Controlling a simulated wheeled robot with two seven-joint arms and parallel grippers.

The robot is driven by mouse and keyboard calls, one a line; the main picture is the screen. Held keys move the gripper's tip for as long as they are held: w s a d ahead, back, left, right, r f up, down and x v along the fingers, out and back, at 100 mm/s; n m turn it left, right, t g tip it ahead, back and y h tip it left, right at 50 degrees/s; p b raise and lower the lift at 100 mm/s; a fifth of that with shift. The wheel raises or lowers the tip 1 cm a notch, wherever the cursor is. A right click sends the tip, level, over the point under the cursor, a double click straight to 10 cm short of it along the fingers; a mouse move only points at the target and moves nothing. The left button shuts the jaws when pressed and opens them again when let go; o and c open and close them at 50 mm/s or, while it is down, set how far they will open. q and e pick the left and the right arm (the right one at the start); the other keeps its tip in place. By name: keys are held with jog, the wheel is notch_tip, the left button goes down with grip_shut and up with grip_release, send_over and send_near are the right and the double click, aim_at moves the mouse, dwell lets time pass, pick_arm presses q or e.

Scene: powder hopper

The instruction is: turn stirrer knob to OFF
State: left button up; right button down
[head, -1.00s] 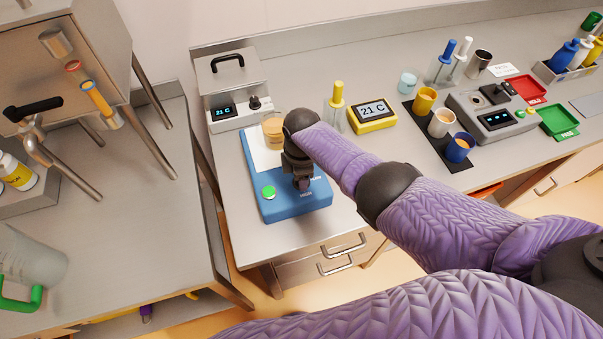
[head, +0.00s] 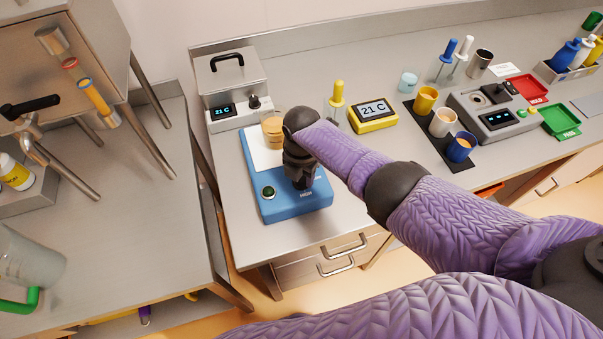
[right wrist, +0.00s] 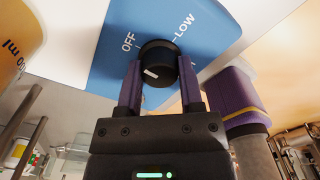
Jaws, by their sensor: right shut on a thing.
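The blue stirrer (head: 318,203) stands on the bench with a beaker of tan liquid (head: 272,128) at its back. Its round lamp (head: 268,193) is dark green, unlit. My right gripper (head: 303,182) is over the stirrer's front and hides the knob in the head view. In the right wrist view, the black stirrer knob (right wrist: 160,58) sits between the fingers of my right gripper (right wrist: 159,85), which is shut on it. A white mark shows at the lower left of the knob's face. OFF is printed left of the knob, LOW above right. My left gripper is out of view.
A bath with a temperature display (head: 222,112) stands behind the stirrer. A yellow-capped bottle (head: 337,105) and a yellow thermometer unit (head: 373,114) stand to its right. Several cups and a scale (head: 497,118) are farther right.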

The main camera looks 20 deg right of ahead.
jog(key=shift+n, duration=0.6)
jog(key=shift+c, duration=1.2)
grip_release()
notch_tip(320, 180, up, 9)
jog(key=p, duration=0.3)
jog(key=shift+r+p, duration=0.2)
jog(key=shift+p, duration=0.15)
jog(key=shift+r, duration=0.25)
